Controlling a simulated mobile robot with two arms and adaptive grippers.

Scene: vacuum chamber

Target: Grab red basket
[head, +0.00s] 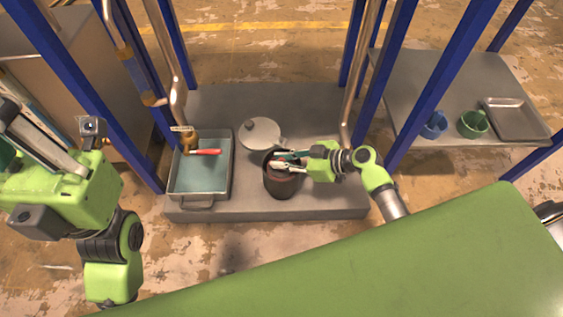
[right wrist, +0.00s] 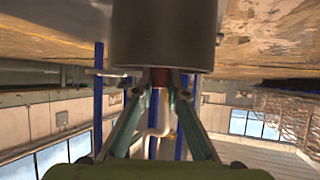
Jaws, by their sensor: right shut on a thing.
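A dark round pot (head: 283,183) with a reddish-brown inside stands on the low grey platform. My right gripper (head: 276,160) reaches in from the right, with its fingertips at the pot's mouth. In the right wrist view, which is upside down, the fingers (right wrist: 160,85) are shut on a small red part, seemingly of the red basket (right wrist: 160,76), beside the pot's grey wall (right wrist: 165,45). Most of the basket is hidden by the pot and fingers. My left gripper (head: 22,140) is at the far left, away from the pot; its fingers are unclear.
A metal basin (head: 202,193) with bluish liquid and a red-handled item (head: 206,152) stands left of the pot. A round grey lid (head: 261,132) lies behind it. A blue basket (head: 434,126), a green basket (head: 473,124) and a tray (head: 512,118) sit on the right shelf. Blue posts flank the platform.

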